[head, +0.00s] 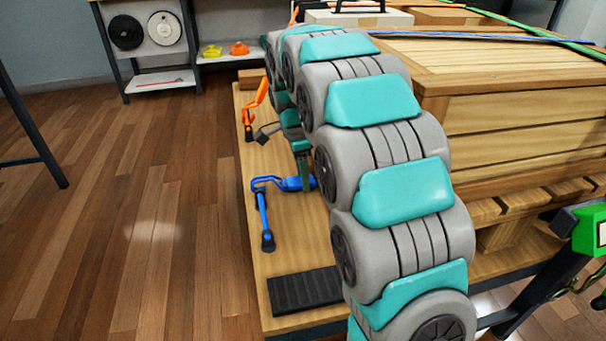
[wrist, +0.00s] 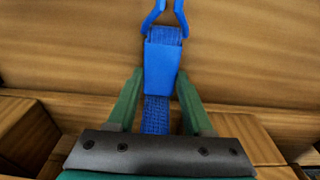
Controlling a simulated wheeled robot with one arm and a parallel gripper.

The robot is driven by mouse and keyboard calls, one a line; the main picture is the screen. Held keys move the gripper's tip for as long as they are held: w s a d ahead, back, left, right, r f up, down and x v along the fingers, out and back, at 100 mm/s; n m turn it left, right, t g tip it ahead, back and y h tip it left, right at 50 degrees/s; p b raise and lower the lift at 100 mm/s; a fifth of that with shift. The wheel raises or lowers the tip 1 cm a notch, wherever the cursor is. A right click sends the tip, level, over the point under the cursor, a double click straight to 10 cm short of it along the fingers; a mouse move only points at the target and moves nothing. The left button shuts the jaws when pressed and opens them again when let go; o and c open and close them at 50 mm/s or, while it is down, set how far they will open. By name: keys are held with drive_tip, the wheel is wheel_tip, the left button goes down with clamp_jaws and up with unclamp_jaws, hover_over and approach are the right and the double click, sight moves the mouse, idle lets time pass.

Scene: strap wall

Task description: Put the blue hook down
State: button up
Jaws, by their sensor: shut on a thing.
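The blue hook (head: 291,184) shows in the head view just below my gripper, its bent wire end pointing left. In the wrist view the blue hook (wrist: 162,66) has its wire end at the top and blue webbing running down from its body. My gripper (wrist: 158,88) has its green fingers on either side of the hook and is shut on it. In the head view my gripper (head: 305,183) is partly hidden by my arm. The hook appears over the wooden board (head: 295,235); I cannot tell whether it touches.
A blue lever piece with a black end (head: 265,222) is on the board near the hook. A black ribbed pad (head: 305,290) lies at the near end. An orange piece (head: 255,105) is farther back. A large wooden crate (head: 510,110) stands to the right. Floor at left is clear.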

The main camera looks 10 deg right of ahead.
sight(298, 180)
drive_tip(key=shift+f, duration=0.15)
drive_tip(key=o, duration=0.8)
wheel_tip(298, 180, up, 12)
drive_tip(key=a, duration=0.1)
drive_tip(key=shift+a+r, duration=0.15)
drive_tip(key=shift+r, duration=0.05)
idle(0.4)
